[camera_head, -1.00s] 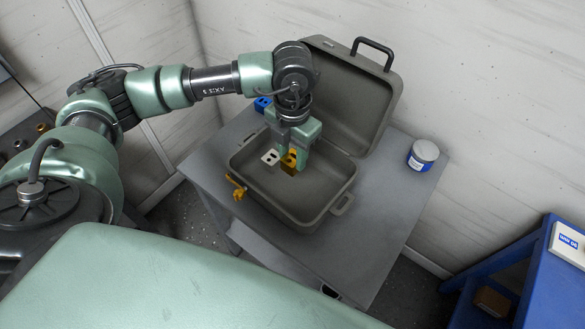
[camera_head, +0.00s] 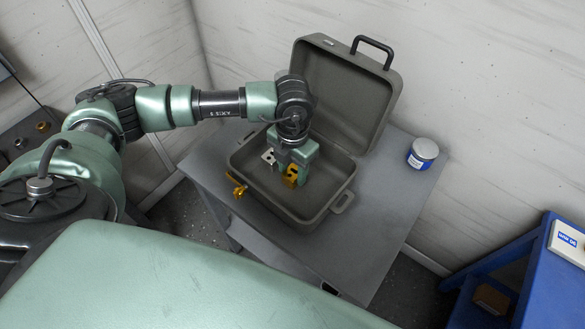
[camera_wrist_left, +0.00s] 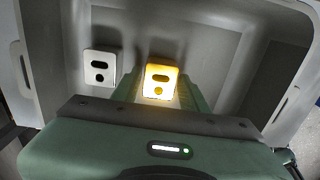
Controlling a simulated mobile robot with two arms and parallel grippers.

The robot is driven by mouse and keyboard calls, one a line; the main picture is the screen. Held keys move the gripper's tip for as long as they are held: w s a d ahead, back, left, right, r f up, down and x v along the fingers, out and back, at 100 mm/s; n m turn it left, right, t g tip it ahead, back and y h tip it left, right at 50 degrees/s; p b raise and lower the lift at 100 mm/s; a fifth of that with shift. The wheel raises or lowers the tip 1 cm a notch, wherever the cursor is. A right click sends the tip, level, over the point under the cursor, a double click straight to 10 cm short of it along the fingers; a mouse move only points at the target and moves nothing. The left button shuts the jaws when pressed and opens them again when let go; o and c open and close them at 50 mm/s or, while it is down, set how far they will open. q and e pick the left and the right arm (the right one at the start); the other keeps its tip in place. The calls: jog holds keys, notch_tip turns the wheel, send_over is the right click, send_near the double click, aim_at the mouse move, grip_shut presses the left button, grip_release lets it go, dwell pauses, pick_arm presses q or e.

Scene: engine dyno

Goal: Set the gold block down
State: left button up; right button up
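The gold block (camera_head: 291,176) is inside the open grey case (camera_head: 327,211), a little right of the white block (camera_head: 268,157). My left gripper (camera_head: 293,175) reaches down into the case with a finger on each side of the gold block. In the left wrist view the gold block (camera_wrist_left: 160,81) sits between the green fingers, which appear to touch it, and the white block (camera_wrist_left: 100,67) stands to its left. I cannot tell whether the gold block touches the case floor. My right gripper is not in view.
The case stands on a grey table (camera_head: 375,215) with its lid (camera_head: 345,95) raised at the back. A gold fitting (camera_head: 238,190) is at the case's left front. A blue-labelled tin (camera_head: 422,154) stands on the right. A blue shelf (camera_head: 525,280) is at far right.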

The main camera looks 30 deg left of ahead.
aim_at(293, 172)
pick_arm(q)
jog(key=shift+o, duration=0.6)
jog(key=shift+r, duration=0.65)
notch_tip(293, 172, up, 11)
jog(key=b, duration=0.1)
dwell(0.7)
